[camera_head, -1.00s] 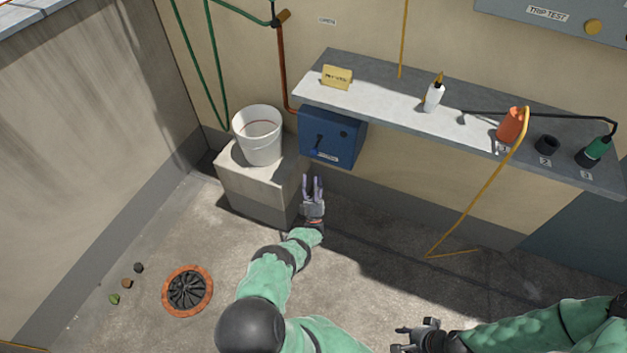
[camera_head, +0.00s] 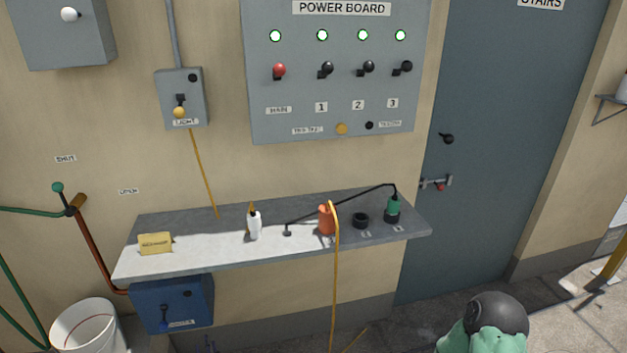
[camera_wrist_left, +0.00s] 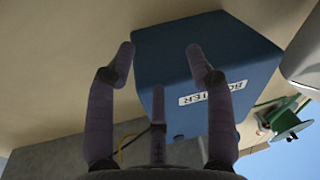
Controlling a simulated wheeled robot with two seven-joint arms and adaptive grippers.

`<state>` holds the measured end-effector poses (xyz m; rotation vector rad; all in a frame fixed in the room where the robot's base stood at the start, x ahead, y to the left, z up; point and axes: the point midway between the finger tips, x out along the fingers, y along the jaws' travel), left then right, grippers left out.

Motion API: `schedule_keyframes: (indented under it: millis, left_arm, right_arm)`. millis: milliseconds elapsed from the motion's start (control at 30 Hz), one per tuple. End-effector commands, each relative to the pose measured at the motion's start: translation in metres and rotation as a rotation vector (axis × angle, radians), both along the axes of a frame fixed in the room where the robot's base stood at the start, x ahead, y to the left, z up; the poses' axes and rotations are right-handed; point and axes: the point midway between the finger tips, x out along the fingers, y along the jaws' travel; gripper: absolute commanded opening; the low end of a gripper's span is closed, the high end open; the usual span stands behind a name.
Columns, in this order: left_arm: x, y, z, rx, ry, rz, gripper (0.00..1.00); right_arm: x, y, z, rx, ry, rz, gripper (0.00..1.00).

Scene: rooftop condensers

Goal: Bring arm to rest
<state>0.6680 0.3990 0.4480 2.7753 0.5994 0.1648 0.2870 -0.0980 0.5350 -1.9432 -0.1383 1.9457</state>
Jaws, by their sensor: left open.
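I cannot tell how wide the gap to the box is. The rest of my left arm is out of the head view. My right gripper is not in view; a green and black part of my arm shows at the bottom right.
A grey shelf (camera_head: 283,257) above the box holds a yellow sign (camera_head: 156,243), a white bottle (camera_head: 254,226), an orange can (camera_head: 326,220) and a green-topped item (camera_head: 393,209). A white bucket (camera_head: 86,328) stands at the lower left. The power board (camera_head: 337,90) and door (camera_head: 490,120) are behind.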

Motion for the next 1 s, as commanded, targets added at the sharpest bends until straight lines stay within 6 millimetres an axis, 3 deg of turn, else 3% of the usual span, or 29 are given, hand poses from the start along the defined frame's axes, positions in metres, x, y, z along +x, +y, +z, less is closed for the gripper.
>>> schedule_keyframes:
  millis: [167,367,567,700,900,1000]
  left_arm:
    - [-0.008,-0.048,-0.022,-0.134,0.253,-0.105,0.54]
    - [-0.052,-0.11,-0.035,-0.267,0.542,-0.226,0.54]
    - [-0.129,-0.174,-0.029,-0.385,0.838,-0.351,0.54]
    - [-0.201,-0.215,-0.011,-0.459,1.047,-0.439,0.54]
    - [-0.299,-0.256,0.024,-0.539,1.297,-0.539,0.54]
    - [-0.336,-0.267,0.041,-0.565,1.386,-0.573,0.54]
  right_arm:
    - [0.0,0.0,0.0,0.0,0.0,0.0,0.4]
    - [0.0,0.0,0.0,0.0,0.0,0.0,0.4]
    - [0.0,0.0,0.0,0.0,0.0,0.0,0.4]
    - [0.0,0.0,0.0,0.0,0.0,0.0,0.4]
    - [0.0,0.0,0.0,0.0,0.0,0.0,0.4]
    - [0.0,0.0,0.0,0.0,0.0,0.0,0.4]
